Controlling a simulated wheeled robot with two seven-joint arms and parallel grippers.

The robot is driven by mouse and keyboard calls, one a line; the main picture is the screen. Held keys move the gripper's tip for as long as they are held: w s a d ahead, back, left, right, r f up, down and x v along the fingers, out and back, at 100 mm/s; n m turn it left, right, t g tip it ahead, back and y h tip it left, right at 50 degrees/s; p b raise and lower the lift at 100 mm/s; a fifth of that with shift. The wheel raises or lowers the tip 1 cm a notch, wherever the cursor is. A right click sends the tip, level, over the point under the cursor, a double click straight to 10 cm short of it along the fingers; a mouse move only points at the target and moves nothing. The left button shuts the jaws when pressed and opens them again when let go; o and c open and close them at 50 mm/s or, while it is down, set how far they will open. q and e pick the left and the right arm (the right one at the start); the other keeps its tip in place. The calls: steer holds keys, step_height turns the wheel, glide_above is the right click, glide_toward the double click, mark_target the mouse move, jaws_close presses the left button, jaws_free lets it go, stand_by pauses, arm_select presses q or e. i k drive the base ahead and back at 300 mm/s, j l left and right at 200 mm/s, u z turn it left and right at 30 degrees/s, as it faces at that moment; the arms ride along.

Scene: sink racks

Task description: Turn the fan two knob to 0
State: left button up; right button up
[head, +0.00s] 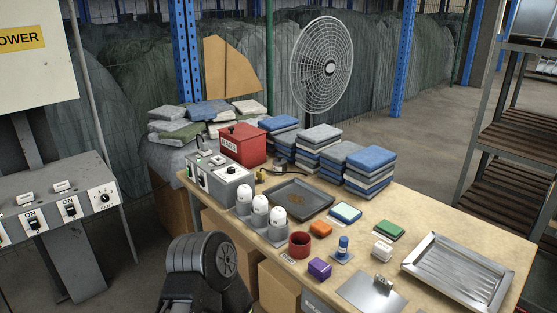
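A grey control panel (60,183) stands at the left edge. A round knob (104,197) with a dark pointer sits on a white plate at its right end. The small label under it seems to start with "FAN"; I cannot read its number or the pointer's setting surely. Two dark switches marked ON, one on the left (34,223) and one on the right (70,209), are beside it. The panel's left part is cut off by the frame. Neither gripper is in view. A dark arm link of mine shows at the bottom centre.
A wooden workbench (415,219) holds a grey box with switches (224,180), a red box (241,146), stacked cloths (370,168), trays and small items. A white wire fan (325,66) stands behind. Floor shows between the panel and bench.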

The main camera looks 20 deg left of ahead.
mark_target(231, 169)
steer(key=i+j+z, duration=0.3)
steer(key=j, duration=0.5)
steer(key=j+z, duration=0.25)
steer(key=j, duration=0.5)
steer(key=i+j+z, duration=0.1)
steer(key=j+z, duration=0.2)
steer(key=j, duration=1.65)
